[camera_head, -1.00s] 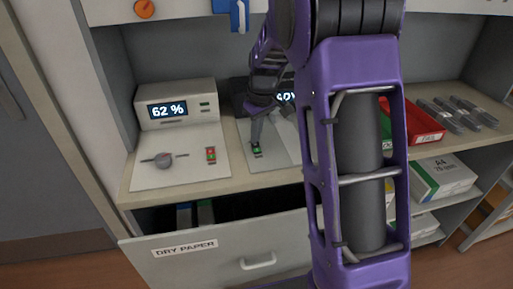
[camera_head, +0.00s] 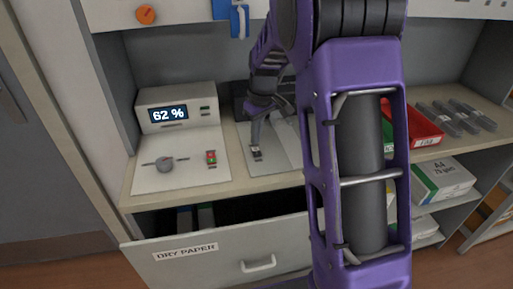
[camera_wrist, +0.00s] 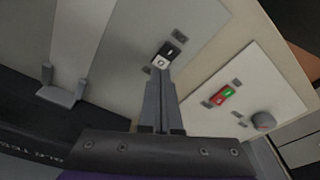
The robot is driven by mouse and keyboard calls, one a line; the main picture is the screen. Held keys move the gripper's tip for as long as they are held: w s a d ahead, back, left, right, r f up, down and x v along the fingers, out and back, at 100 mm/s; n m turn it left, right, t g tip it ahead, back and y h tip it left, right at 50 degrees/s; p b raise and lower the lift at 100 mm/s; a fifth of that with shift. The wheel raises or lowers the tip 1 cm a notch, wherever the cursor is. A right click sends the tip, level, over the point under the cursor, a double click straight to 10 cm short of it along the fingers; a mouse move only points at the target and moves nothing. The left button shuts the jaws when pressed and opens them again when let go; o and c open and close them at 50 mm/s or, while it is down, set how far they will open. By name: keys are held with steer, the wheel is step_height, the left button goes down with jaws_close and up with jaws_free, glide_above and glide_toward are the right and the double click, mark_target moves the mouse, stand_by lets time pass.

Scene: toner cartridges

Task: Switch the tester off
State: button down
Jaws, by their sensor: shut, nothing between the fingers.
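The tester (camera_head: 283,157) is a grey plate with a dark unlit display housing behind it, largely hidden by my arm. Its rocker switch (camera_head: 257,154) shows black and white with no colour lit. In the wrist view the switch (camera_wrist: 167,54) has a black half marked I and a white half marked O. My gripper (camera_head: 256,143) is shut and empty above the plate, right at the switch. In the wrist view the closed fingertips (camera_wrist: 161,73) are at the O end; I cannot tell whether they touch it.
A second device (camera_head: 176,105) on the left reads 62 %, with a knob (camera_head: 165,164) and a lit red and green switch (camera_head: 211,158). The drawer marked DRY PAPER (camera_head: 215,262) stands open below. A red tray (camera_head: 426,128) and dark cartridges (camera_head: 456,117) lie right.

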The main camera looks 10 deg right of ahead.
mark_target(256, 149)
step_height(256, 149, up, 5)
steer(key=p, duration=0.3)
steer(key=shift+r, duration=0.1)
stand_by(0.4)
